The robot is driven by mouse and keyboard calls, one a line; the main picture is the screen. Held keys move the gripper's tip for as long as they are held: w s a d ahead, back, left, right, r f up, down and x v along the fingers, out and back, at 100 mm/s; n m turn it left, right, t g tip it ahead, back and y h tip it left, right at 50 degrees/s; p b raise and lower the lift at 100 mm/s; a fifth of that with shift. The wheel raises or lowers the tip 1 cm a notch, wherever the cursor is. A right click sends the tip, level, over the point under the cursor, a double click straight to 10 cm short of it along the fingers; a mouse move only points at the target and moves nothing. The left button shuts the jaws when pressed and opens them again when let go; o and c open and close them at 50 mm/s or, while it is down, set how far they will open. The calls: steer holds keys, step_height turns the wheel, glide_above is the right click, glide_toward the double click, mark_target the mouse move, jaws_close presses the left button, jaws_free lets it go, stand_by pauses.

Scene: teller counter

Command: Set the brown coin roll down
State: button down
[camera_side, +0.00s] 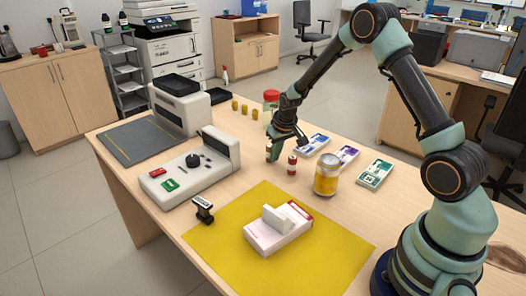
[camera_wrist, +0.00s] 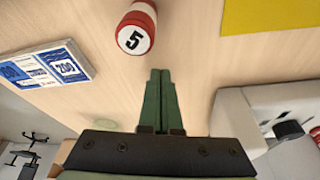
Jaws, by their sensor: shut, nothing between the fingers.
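My gripper (camera_side: 274,157) is low over the middle of the counter, shut and empty. In the wrist view its green fingertips (camera_wrist: 160,73) are together with bare wood beyond them. A red and white coin roll (camera_side: 292,164) stands upright just right of my gripper, apart from it. In the wrist view that roll (camera_wrist: 136,32) shows a white top marked 5. Several small yellow-brown upright pieces (camera_side: 244,108) stand in a row at the counter's back; I cannot tell whether one is the brown coin roll.
A yellow-labelled can (camera_side: 327,174) stands to the right, near flat banknote bundles (camera_side: 345,157). A grey counter machine (camera_side: 192,172) is to the left.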

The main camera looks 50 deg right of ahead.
stand_by(0.3)
steer(key=shift+w+d, duration=0.3)
steer(key=shift+w, duration=0.9)
steer(key=shift+w+d, duration=0.35)
steer(key=shift+w, duration=0.8)
steer(key=shift+w+d, duration=0.3)
steer(key=shift+w, duration=0.9)
steer(key=s+a+v, duration=0.1)
steer(key=a+v, duration=0.1)
steer(key=v, duration=0.7)
steer(key=s+a+f+v, duration=0.1)
steer(key=a+v, duration=0.1)
steer(key=v, duration=0.8)
steer(key=s+a+r+n, duration=0.1)
steer(key=s+a+r, duration=0.1)
steer(key=s, duration=0.5)
steer(key=s+a+r+n+t, duration=0.1)
steer(key=s+a+r, duration=0.1)
steer(key=s+a, duration=0.2)
steer(key=s+a+r+n+t, duration=0.1)
steer(key=s+a, duration=0.3)
steer(key=s, duration=0.5)
steer(key=shift+s+r+y, duration=0.35)
steer(key=shift+r+y, duration=0.05)
steer(key=shift+r, duration=0.15)
